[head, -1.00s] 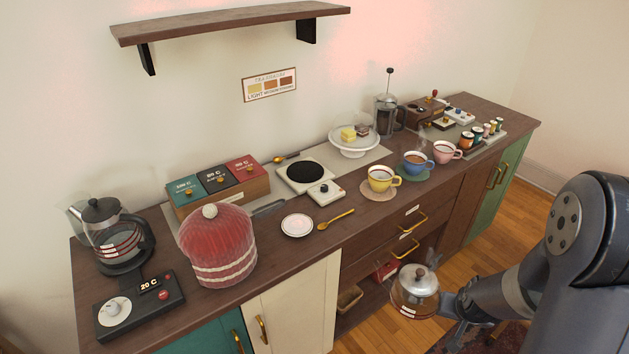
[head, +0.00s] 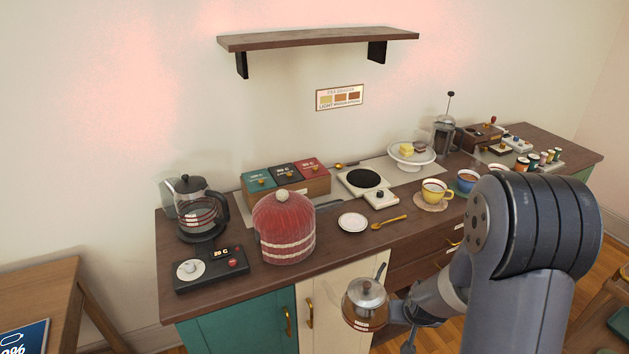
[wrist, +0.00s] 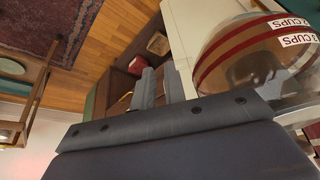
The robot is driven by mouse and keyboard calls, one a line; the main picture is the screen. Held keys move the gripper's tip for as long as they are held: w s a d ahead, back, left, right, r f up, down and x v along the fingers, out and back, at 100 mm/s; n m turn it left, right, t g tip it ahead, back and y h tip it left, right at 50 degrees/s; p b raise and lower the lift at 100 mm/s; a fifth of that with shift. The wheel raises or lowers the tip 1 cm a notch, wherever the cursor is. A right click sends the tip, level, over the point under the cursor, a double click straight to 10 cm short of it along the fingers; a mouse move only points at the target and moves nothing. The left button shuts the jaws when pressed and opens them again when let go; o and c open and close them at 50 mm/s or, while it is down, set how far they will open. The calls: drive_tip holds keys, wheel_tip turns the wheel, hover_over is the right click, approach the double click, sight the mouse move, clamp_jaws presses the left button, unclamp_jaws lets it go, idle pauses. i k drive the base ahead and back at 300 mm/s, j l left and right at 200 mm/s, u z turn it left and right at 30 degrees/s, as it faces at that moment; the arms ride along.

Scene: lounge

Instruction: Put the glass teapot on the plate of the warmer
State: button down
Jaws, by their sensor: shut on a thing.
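The glass teapot (head: 366,310), with a metal lid, hangs in front of the counter, roughly upright, below the worktop's front edge. My gripper (head: 398,311) is shut on its handle side, to its right. In the wrist view the teapot (wrist: 250,65) shows red bands and cup marks, beside the gripper's fingers (wrist: 160,88); the grip itself is partly hidden. The warmer is a pale flat unit with a round black plate (head: 363,178) on the worktop, above and behind the teapot. The plate is bare. A small white control box with a black knob (head: 380,198) sits before it.
A yellow cup (head: 434,191) and cake stand (head: 411,162) are right. An electric kettle (head: 198,205) stands far left.

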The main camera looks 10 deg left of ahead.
sight(362, 178)
drive_tip(key=u, duration=1.25)
drive_tip(key=k+l+u, duration=0.2)
drive_tip(key=l, duration=1.3)
drive_tip(key=i, duration=0.1)
